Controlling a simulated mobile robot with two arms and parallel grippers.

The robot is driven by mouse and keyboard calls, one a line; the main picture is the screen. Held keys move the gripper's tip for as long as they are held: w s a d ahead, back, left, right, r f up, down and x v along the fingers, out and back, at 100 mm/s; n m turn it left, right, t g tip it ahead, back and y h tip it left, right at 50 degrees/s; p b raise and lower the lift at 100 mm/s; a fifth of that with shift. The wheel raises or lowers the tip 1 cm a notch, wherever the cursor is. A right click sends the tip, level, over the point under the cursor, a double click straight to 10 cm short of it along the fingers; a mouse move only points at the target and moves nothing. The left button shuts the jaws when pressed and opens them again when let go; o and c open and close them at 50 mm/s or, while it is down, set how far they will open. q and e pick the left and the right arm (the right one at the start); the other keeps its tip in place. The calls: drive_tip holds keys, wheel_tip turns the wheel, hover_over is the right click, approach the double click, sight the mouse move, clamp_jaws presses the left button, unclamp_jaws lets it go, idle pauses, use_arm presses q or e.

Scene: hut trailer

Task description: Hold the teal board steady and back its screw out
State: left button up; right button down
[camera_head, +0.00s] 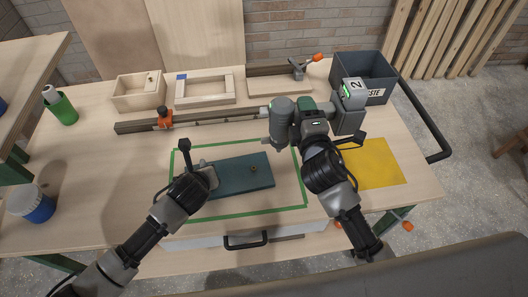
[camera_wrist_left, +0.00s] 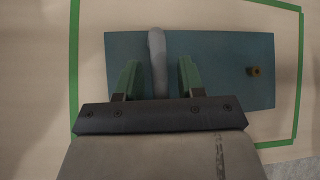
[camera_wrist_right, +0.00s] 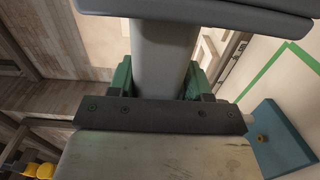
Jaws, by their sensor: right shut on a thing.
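The teal board (camera_head: 240,178) lies flat inside a green tape outline on the bench, with a brass-coloured screw (camera_head: 253,169) in its right half, also in the left wrist view (camera_wrist_left: 254,71). My left gripper (camera_head: 205,170) is low over the board's left end. Its fingers stand apart on either side of a grey upright bar (camera_wrist_left: 158,55), with gaps showing. My right gripper (camera_head: 308,112) is shut on the grey handle (camera_wrist_right: 163,60) of a power driver. The driver's head (camera_head: 283,118) hangs above and right of the screw, apart from it. Its tip is unclear.
A yellow mat (camera_head: 372,163) lies right of the tape. A dark waste bin (camera_head: 364,68) stands back right. A rail with orange clamp (camera_head: 165,118), wooden frames (camera_head: 206,87) and a box (camera_head: 138,92) fill the back. A green bottle (camera_head: 62,107) and blue-white tub (camera_head: 38,208) stand left.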

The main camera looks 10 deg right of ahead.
use_arm(q)
drive_tip(key=shift+o, duration=0.5)
use_arm(e)
drive_tip(key=shift+r, duration=0.15)
use_arm(q)
drive_tip(key=v, duration=1.2)
